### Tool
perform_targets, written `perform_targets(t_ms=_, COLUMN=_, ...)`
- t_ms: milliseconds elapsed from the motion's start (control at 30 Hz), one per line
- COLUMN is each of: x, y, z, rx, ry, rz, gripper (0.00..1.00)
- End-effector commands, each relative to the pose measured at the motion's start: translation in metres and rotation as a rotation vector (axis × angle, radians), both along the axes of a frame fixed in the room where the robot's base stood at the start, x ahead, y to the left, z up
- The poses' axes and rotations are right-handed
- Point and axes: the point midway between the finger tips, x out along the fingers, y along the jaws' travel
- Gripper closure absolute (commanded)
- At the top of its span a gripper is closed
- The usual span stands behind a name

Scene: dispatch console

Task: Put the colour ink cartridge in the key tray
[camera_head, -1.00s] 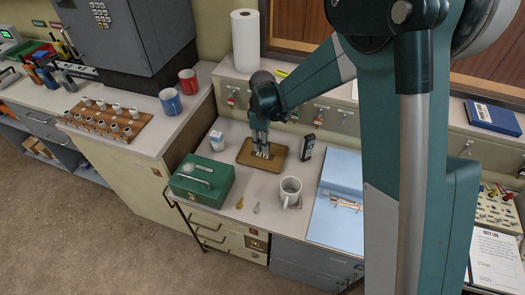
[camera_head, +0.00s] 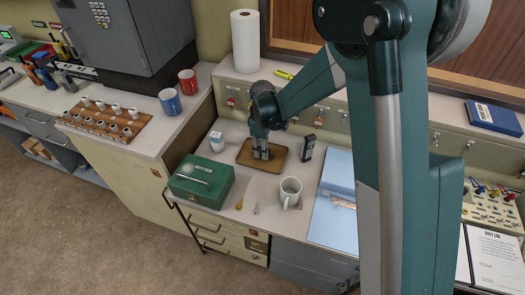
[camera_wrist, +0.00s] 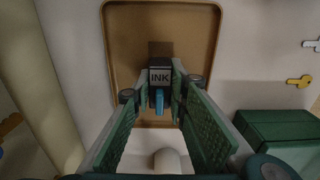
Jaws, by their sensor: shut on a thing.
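The key tray (camera_head: 244,157) is a shallow brown tray on the desk; its rim and floor also show in the wrist view (camera_wrist: 125,60). My gripper (camera_head: 261,155) points down over the tray. In the wrist view my gripper (camera_wrist: 160,88) is shut on the ink cartridge (camera_wrist: 160,76), a small dark block marked INK with a blue part. The cartridge is inside the tray's outline there. I cannot tell whether it touches the tray floor. In the head view the fingers mostly hide the cartridge.
A dark upright object (camera_head: 307,148) stands right of the tray, and a small white-and-blue box (camera_head: 216,141) stands left. A green cash box (camera_head: 202,183), a mug (camera_head: 290,190), loose keys (camera_head: 239,204) and a blue folder (camera_head: 333,215) are in front.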

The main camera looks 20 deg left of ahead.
Motion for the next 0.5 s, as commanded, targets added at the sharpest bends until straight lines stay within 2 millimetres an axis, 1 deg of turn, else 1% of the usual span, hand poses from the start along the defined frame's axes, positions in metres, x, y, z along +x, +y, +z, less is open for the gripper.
perform_targets(t_ms=167, x=0.0000, y=0.0000, z=-0.0038, rx=0.000, ry=0.000, rz=0.000, gripper=0.96)
perform_targets(t_ms=200, x=0.0000, y=0.0000, z=-0.0033, rx=0.000, ry=0.000, rz=0.000, gripper=0.80)
perform_targets(t_ms=300, x=0.0000, y=0.0000, z=-0.0029, rx=0.000, ry=0.000, rz=0.000, gripper=0.69)
perform_targets(t_ms=500, x=0.0000, y=0.0000, z=-0.0029, rx=0.000, ry=0.000, rz=0.000, gripper=0.69)
